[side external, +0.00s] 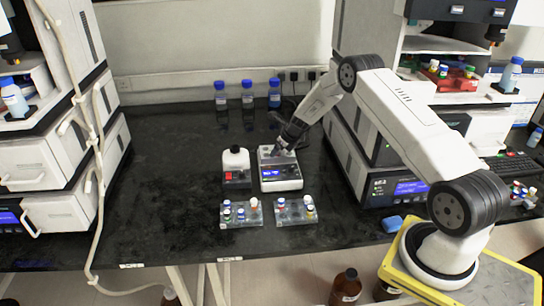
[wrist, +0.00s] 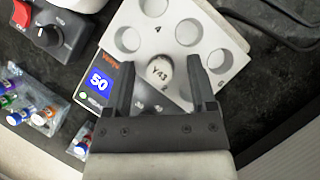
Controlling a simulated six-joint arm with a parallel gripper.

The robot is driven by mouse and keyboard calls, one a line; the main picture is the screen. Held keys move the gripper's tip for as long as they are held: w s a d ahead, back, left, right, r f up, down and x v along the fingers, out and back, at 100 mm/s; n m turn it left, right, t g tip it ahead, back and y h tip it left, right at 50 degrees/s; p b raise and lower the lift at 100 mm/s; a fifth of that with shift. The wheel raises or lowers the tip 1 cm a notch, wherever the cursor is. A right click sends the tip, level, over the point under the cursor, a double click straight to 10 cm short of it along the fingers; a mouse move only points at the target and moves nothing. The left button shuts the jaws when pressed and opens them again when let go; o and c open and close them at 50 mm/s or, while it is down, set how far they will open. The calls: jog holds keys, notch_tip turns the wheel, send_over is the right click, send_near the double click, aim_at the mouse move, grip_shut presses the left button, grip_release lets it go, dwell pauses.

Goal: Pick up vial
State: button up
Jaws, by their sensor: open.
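A vial (wrist: 160,71) with a white cap marked "Y43" stands upright in a hole of a white block with several round holes. In the wrist view my gripper (wrist: 158,72) is open, with one black finger on each side of the vial's cap and gaps between them. In the side external view my gripper (side external: 284,142) is over the back of the white device with a blue display, and the vial cannot be made out there.
Two clear racks (side external: 241,213) (side external: 296,210) with colored-cap vials sit in front. Several blue-capped bottles (side external: 247,95) stand behind. The black bench is clear at left.

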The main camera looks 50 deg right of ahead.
grip_shut()
jog(key=shift+r, duration=0.65)
notch_tip(320, 180, up, 2)
jog(key=s+a+r, duration=0.5)
jog(key=s+r, duration=0.4)
jog(key=s, duration=0.4)
jog(key=shift+a+r, duration=0.15)
jog(key=shift+r, duration=0.2)
jog(key=shift+a, duration=0.1)
